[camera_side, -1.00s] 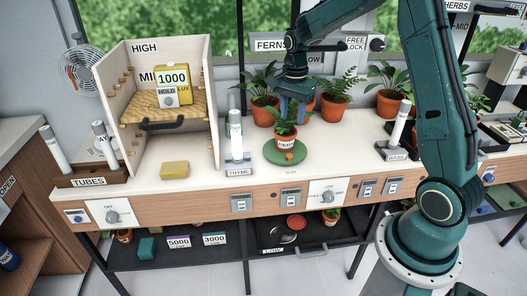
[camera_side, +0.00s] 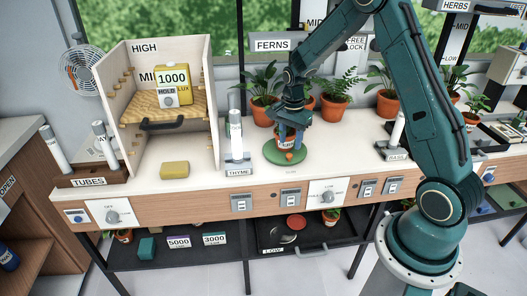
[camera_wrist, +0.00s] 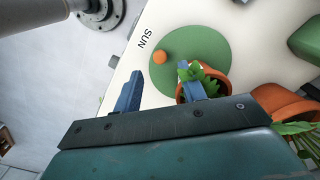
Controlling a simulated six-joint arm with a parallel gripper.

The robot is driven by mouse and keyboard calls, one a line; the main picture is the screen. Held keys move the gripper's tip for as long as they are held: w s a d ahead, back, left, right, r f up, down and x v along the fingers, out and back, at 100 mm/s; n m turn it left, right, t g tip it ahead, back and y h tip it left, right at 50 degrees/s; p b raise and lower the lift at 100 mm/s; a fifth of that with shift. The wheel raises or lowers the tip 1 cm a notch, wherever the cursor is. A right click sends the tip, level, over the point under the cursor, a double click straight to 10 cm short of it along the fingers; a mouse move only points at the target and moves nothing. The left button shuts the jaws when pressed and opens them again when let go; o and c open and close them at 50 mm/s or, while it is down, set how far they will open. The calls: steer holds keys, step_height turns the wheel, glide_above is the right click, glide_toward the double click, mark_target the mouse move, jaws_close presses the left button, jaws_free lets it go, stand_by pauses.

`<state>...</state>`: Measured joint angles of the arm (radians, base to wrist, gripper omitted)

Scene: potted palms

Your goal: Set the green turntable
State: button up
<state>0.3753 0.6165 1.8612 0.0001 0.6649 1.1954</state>
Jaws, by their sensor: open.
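The green turntable (camera_side: 272,152) lies flat on the white bench top; it also shows in the wrist view (camera_wrist: 205,47). An orange marker (camera_side: 289,156) sits on its near part and shows in the wrist view (camera_wrist: 160,57). A small terracotta pot (camera_wrist: 221,83) with a green plant (camera_wrist: 208,74) stands on the turntable, labelled in the side view (camera_side: 285,144), mostly hidden there by my gripper. My gripper (camera_side: 291,131) is open, low over the pot. In the wrist view one blue finger overlaps the pot and plant; the other is over bare bench.
"SUN" (camera_wrist: 145,39) is printed on the bench beside the turntable. Several potted plants (camera_side: 334,107) stand behind it. The THYME tube stand (camera_side: 238,170) is to the left, a yellow block (camera_side: 174,169) farther left, and the BASIL stand (camera_side: 394,152) to the right.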

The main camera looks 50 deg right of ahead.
mark_target(289, 155)
steer(key=shift+f, duration=2.35)
jaws_close()
